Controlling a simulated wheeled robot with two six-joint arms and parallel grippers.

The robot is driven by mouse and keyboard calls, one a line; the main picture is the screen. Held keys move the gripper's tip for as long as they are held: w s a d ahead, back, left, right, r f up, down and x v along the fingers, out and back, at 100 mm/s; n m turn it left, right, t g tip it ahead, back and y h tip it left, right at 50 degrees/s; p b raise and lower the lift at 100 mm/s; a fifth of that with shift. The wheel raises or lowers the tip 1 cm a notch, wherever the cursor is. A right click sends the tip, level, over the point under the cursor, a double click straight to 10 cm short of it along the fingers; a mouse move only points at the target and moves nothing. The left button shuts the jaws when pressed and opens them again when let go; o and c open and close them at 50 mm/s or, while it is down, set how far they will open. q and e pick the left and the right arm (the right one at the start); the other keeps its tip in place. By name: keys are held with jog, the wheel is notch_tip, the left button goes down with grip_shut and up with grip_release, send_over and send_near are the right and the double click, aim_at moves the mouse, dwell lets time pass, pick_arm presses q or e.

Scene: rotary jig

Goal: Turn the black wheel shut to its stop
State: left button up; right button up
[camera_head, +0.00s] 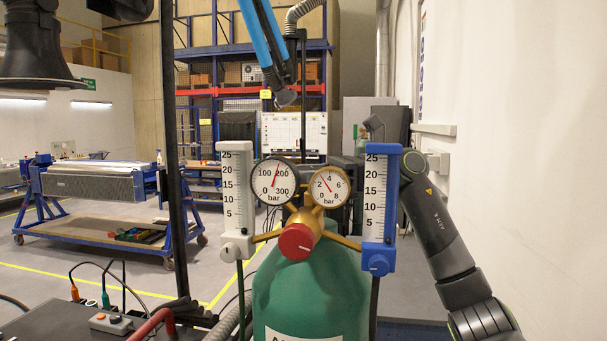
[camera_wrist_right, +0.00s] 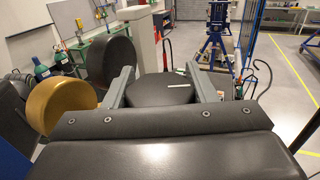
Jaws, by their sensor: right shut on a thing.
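The black wheel (camera_wrist_right: 160,92) shows in the right wrist view as a thick dark disc with a short white mark on it. My right gripper (camera_wrist_right: 162,86) is shut on it, with one grey finger at each side of its rim. In the head view my right arm comes in from the right and goes behind the blue flow meter (camera_head: 380,195); there the wheel and the gripper are hidden behind the gauges and meters. A green cylinder (camera_head: 310,290) with a brass regulator and red knob (camera_head: 297,241) stands in front. My left gripper is not in view.
Two round gauges (camera_head: 275,181) (camera_head: 329,187) and a white flow meter (camera_head: 236,200) crowd the regulator. In the right wrist view, a gold disc (camera_wrist_right: 58,105) and a dark disc (camera_wrist_right: 110,62) lie close left of the gripper. A white wall bounds the right.

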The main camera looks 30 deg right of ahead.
jog(key=t+b, duration=0.1)
jog(key=m+t+h, duration=0.1)
jog(key=shift+w+f+m+t+b, duration=0.1)
jog(key=shift+f+m+t+b, duration=0.1)
jog(key=shift+m+t+b, duration=0.15)
jog(key=shift+w+r+m+t+h+b, duration=0.1)
jog(key=shift+m+t+h+b, duration=0.3)
jog(key=shift+m+t, duration=0.45)
jog(key=shift+w+d+r+m+t+h, duration=0.15)
jog(key=shift+m+t+h, duration=0.5)
jog(key=shift+t, duration=0.35)
jog(key=o, duration=1)
jog(key=shift+c, duration=0.2)
